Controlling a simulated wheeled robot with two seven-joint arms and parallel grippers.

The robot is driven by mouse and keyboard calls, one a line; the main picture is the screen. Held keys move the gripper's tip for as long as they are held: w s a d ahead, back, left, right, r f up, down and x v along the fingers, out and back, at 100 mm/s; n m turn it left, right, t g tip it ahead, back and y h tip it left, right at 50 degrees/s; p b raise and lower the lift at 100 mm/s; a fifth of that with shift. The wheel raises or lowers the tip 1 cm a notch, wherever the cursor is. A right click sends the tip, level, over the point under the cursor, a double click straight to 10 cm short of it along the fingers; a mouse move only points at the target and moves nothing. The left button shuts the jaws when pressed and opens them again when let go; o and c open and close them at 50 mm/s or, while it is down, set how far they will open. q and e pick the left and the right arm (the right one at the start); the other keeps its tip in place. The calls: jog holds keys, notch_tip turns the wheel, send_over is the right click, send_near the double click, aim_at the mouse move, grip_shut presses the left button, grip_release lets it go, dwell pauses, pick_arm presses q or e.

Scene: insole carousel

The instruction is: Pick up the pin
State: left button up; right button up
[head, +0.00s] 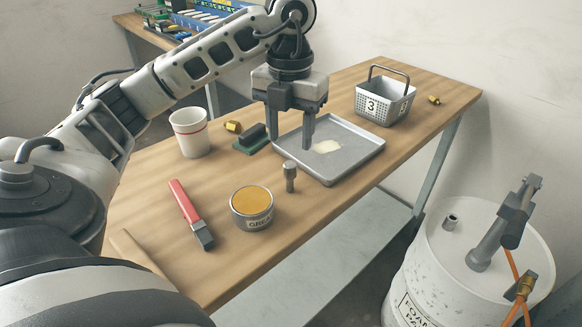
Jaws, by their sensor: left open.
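A small grey metal pin (290,178) with a wider head stands upright on the wooden table, just off the near left edge of the metal tray (352,160). My left gripper (290,145) points down with its two fingers apart and nothing between them. In the picture its fingertips are just above and beyond the pin, over the near left part of the tray. I cannot tell the exact height of the fingertips. My right gripper is out of view.
Close by are a grease tin (252,222), a red-handled brush (186,204), a white cup (190,138), a green block (251,143) and a brass fitting (233,127). A numbered basket (384,112) stands behind the tray. A white drum (440,270) stands right of the table.

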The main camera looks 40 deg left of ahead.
aim_at(290, 164)
pick_arm(q)
notch_tip(290, 164, down, 8)
jog(key=shift+f, duration=0.2)
grip_shut()
dwell(0.4)
